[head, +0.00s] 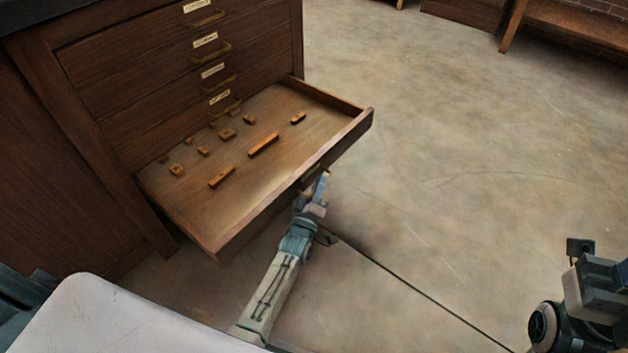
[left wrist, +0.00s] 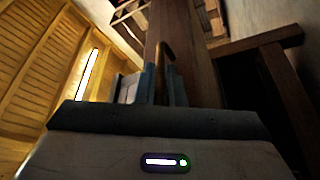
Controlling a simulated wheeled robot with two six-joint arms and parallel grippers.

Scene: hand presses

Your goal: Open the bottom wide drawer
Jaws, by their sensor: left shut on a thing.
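The bottom wide drawer (head: 250,225) is pulled well out of the dark wooden cabinet in the head view, with its inside showing. My left gripper (head: 321,182) is at the middle of the drawer's front, shut on the drawer's handle, which it mostly hides in the head view. In the left wrist view the handle (left wrist: 164,50) shows as a thin brass curve between the fingers, against the brown drawer front (left wrist: 196,70). Of my right arm, only a part shows at the lower right of the head view; its fingers do not show.
Several small wooden blocks (head: 263,145) lie spread in the open drawer. Several labelled drawers (head: 190,60) above it are closed. The floor (head: 450,150) to the right is bare. A wooden bench (head: 570,20) stands far off at the top right.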

